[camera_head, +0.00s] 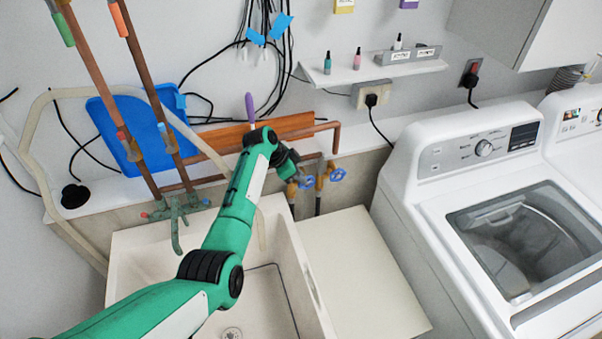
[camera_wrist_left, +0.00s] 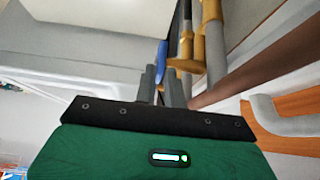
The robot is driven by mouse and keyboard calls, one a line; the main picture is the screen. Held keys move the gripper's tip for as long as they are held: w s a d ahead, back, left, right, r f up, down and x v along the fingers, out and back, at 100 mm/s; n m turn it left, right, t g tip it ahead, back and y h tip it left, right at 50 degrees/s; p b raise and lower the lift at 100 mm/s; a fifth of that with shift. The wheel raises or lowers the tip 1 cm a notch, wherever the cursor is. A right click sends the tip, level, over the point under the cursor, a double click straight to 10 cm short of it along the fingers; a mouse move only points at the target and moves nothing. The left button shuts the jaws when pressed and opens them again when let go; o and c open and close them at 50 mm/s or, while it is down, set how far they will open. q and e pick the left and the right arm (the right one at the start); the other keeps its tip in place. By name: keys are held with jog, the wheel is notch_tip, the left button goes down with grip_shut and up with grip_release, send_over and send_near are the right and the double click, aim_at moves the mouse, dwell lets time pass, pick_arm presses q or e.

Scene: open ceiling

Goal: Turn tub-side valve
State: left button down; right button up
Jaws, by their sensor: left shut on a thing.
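Two brass valves with blue handles sit on the pipes behind the sink's right edge. The tub-side valve (camera_head: 307,184) is the left one, nearer the utility sink (camera_head: 120,262). The other valve (camera_head: 338,174) is just right of it, on the washer side. My left gripper (camera_head: 299,178) reaches over the sink to the tub-side valve. In the left wrist view, the fingers (camera_wrist_left: 161,78) are close together, shut on the blue handle (camera_wrist_left: 162,52), partly hidden by them. My right gripper is not in view.
A washing machine (camera_head: 418,160) stands at the right. Copper pipes (camera_head: 150,85) and a green faucet (camera_head: 176,215) are left of my arm. A pale panel (camera_head: 362,275) lies between sink and washer. A small shelf (camera_head: 345,73) with bottles is above.

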pick_arm(q)
jog(key=shift+a+h, duration=0.1)
jog(key=shift+h, duration=0.2)
jog(key=c, duration=1.5)
grip_release()
jog(key=shift+b+v, duration=2.4)
jog(key=shift+v, duration=4.5)
jog(key=shift+s, duration=0.1)
